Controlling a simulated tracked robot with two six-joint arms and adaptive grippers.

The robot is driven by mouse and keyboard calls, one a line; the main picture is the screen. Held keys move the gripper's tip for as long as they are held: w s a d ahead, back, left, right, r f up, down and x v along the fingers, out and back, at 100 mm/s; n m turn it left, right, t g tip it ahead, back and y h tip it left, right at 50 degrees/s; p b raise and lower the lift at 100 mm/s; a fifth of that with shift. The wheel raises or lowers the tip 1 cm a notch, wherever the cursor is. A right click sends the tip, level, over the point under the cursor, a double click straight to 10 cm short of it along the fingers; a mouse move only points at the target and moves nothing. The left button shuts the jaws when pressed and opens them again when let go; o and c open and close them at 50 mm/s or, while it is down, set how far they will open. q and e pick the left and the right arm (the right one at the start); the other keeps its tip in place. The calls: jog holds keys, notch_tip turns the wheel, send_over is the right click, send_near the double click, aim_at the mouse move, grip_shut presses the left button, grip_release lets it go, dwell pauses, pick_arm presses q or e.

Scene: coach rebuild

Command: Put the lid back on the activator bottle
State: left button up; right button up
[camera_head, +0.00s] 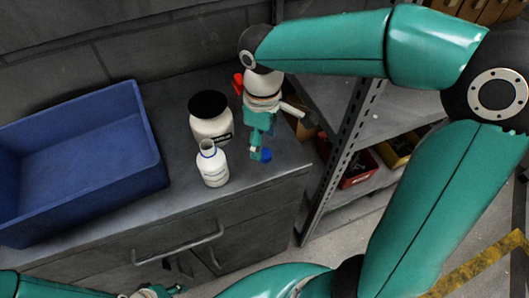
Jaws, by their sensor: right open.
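The activator bottle (213,168) is small and white with a bare, open neck. It stands upright on the grey bench top, near its front edge. A small blue lid (265,156) shows at the fingertips of my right gripper (258,150), to the right of the bottle. The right gripper points down and is open; whether its fingers touch the lid is unclear. My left gripper (155,292) is only partly in view at the bottom edge, low in front of the bench, and its fingers are not clear.
A white jar with a black lid (211,116) stands just behind the bottle. A large blue crate (150,142) fills the bench's left side. A red object (238,84) shows behind my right wrist. A metal shelf rack (344,150) with red and yellow bins stands right of the bench.

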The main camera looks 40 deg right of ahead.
aim_at(264, 153)
notch_tip(264, 153, down, 5)
jog(key=shift+d+r, duration=0.15)
jog(key=shift+r, duration=0.05)
jog(key=c, duration=0.8)
